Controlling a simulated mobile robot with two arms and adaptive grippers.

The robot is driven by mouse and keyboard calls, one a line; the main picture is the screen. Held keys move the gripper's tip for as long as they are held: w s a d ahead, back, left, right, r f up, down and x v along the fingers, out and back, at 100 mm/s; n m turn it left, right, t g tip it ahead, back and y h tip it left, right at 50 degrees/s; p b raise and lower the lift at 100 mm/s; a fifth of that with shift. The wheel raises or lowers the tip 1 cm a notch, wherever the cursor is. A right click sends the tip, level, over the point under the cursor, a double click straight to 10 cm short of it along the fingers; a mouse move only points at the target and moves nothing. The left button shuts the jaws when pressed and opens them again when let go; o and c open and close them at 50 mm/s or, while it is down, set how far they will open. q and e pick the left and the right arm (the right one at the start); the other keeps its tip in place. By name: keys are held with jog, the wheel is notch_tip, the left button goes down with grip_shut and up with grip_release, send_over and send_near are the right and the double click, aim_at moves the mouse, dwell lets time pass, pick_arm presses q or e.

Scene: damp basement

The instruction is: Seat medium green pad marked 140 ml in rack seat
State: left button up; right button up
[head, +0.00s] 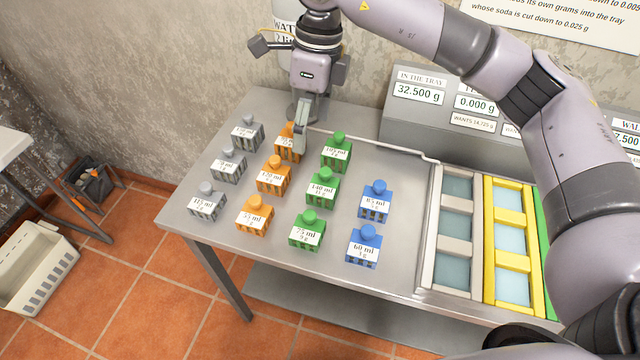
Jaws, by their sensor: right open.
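The green pad marked 140 ml (322,190) stands upright on the metal table, the middle one of three green pads in a column. Its knob is up and its white label faces me. My right gripper (299,138) points down at the far orange pad (287,146), up and left of the 140 ml pad and apart from it. It is open; a finger hides part of that orange pad, and I cannot tell whether they touch. The rack at the right has a grey frame (425,262), a yellow frame (489,240) and a partly hidden green frame (547,272). My left gripper is not in view.
Other green pads (336,155) (307,234), orange pads (272,180), grey pads (207,204) and blue pads (363,250) stand close around. A grey display box (400,122) stands behind. Bare tabletop lies between the blue pads and the rack. My right arm covers the rack's right side.

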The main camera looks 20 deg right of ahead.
jog(key=w+d+h, duration=0.1)
jog(key=d, duration=0.2)
jog(key=p, duration=0.3)
send_over(325, 186)
jog(key=f, duration=1)
jog(key=shift+w+d, duration=0.1)
jog(key=shift+w, duration=0.25)
jog(key=shift+f, duration=0.45)
jog(key=shift+s+f+p, duration=0.15)
jog(key=shift+f+p, duration=0.2)
jog(key=shift+p, duration=0.05)
jog(key=f, duration=0.1)
jog(key=f+p, duration=0.1)
jog(key=f, duration=0.1)
jog(key=shift+s+f+p, duration=0.2)
jog(key=shift+f+p, duration=0.1)
jog(key=shift+f, duration=0.5)
jog(key=c, duration=1.2)
